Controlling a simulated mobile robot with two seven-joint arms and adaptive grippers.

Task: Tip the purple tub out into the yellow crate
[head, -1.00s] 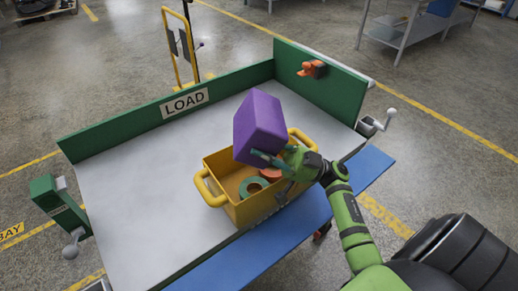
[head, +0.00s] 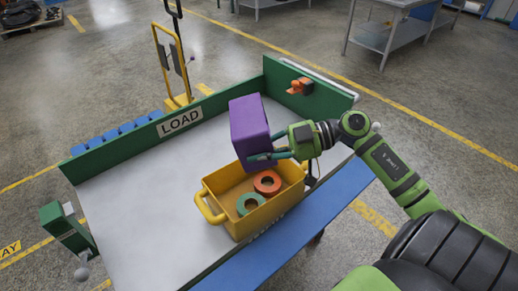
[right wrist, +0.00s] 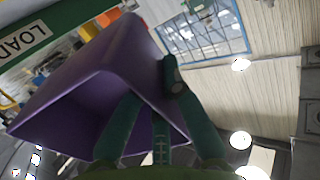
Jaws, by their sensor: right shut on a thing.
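The purple tub (head: 250,122) is held tilted above the back part of the yellow crate (head: 240,226) in the head view. My right gripper (head: 266,156) is shut on the tub's lower edge, reaching in from the right. In the right wrist view the tub (right wrist: 85,90) shows part of its hollow inside, with nothing visible in it; the gripper's fingers (right wrist: 153,90) are at its rim. A green ring (head: 250,204) and an orange ring (head: 267,182) lie inside the crate. My left gripper is out of view.
The crate stands on a grey table (head: 150,205) with green walls and a LOAD sign (head: 180,121). An orange fitting (head: 300,86) is on the right wall. A blue strip (head: 290,232) runs along the near edge. The table's left part is clear.

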